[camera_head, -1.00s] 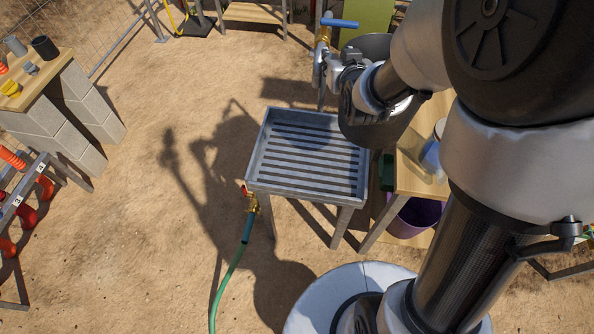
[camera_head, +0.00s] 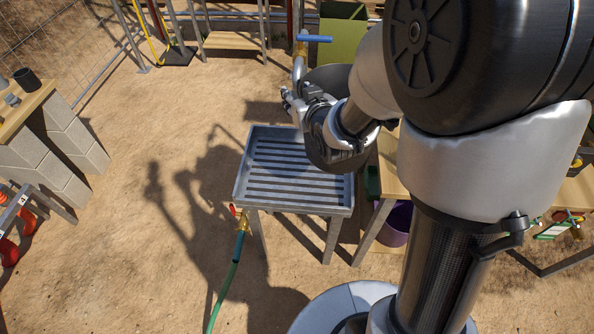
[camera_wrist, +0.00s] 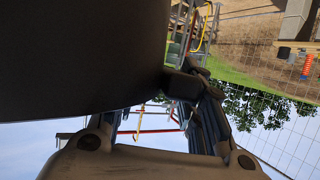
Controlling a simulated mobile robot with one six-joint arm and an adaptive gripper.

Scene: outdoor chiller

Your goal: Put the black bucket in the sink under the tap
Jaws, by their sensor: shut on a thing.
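The black bucket (camera_head: 329,76) is held in the air by my gripper (camera_head: 291,103). Its lower part shows past my arm, over the back right corner of the grey slatted sink (camera_head: 243,178). The tap (camera_head: 300,50), brass with a blue handle, stands behind the sink, close to the bucket's rim in the picture; their gap in depth is unclear. In the wrist view the bucket (camera_wrist: 80,60) is a large dark shape filling the upper left, and my gripper (camera_wrist: 185,85) is shut on its edge. My arm hides much of the bucket.
A wooden table (camera_head: 390,165) stands close to the sink's right, with a purple bucket (camera_head: 397,222) beneath. A green hose (camera_head: 226,290) runs from the sink's front left. A block-legged table (camera_head: 45,150) is at the left. The sand left of the sink is clear.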

